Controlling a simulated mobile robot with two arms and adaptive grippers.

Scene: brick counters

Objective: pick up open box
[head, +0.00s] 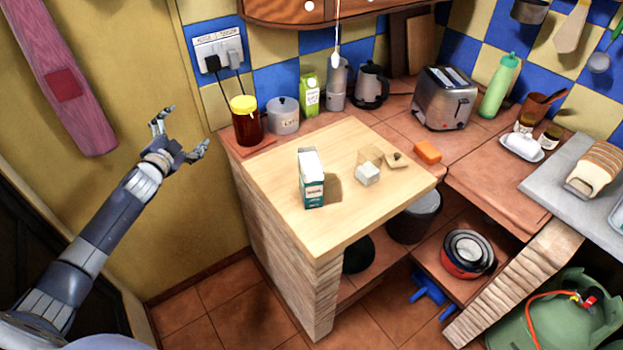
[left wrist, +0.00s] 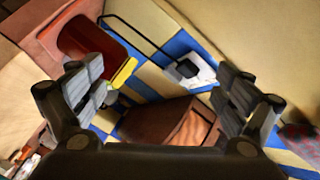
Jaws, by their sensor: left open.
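A white and teal carton (head: 312,190) stands upright on the light wooden worktop (head: 270,190). Its top looks white, but I cannot make out its flaps clearly. A small clear container (head: 371,154) stands to its right beside a white cube (head: 368,174); I cannot tell whether the cube is inside it. My left gripper (head: 184,130) is open and empty, in the air left of the counter, well away from the carton. In the left wrist view its fingers (left wrist: 155,88) are spread with nothing between them. My right gripper is out of view.
A red jar with a yellow lid (head: 246,124) stands at the counter's back left corner and shows in the left wrist view (left wrist: 88,40). Behind are a lidded pot (head: 283,118), a green carton (head: 309,95) and a toaster (head: 444,98). The worktop's front left is clear.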

